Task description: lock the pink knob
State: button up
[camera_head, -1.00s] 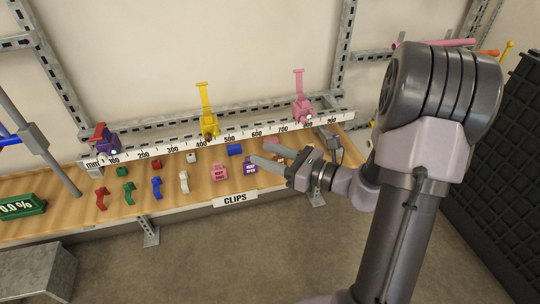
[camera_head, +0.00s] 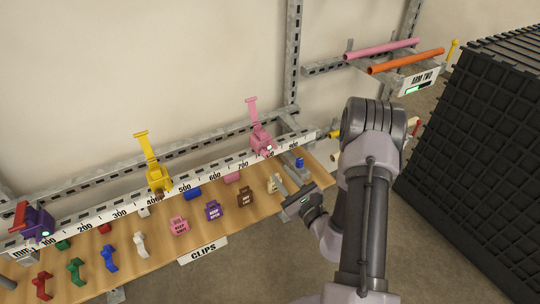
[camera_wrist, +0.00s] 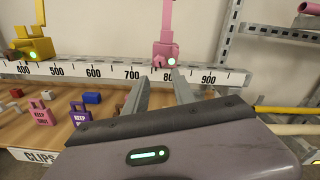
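A pink clamp (camera_head: 260,140) with its long pink handle (camera_head: 252,108) standing up sits on the ruler rail (camera_head: 215,169), between the 700 and 900 marks. In the wrist view the pink clamp (camera_wrist: 167,54) stands past my fingertips near the 800 mark, with a green light on its body. I cannot make out a separate knob. My gripper (camera_head: 281,178) is in front of the rail at the right end of the bench. In the wrist view my gripper (camera_wrist: 162,76) has its two fingers apart, with nothing between them, and it does not touch the clamp.
A yellow clamp (camera_head: 159,177) and a purple clamp with a red lever (camera_head: 35,222) sit farther left on the rail. Several clips and padlock-shaped tags lie on the wooden bench (camera_head: 155,245). Pink and orange pipes lie on a rack (camera_head: 385,64). A black grid block (camera_head: 475,150) stands right.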

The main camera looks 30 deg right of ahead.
aim_at(267, 156)
jog(key=w, duration=0.9)
jog(key=shift+w+a, duration=0.1)
jog(key=shift+a, duration=0.05)
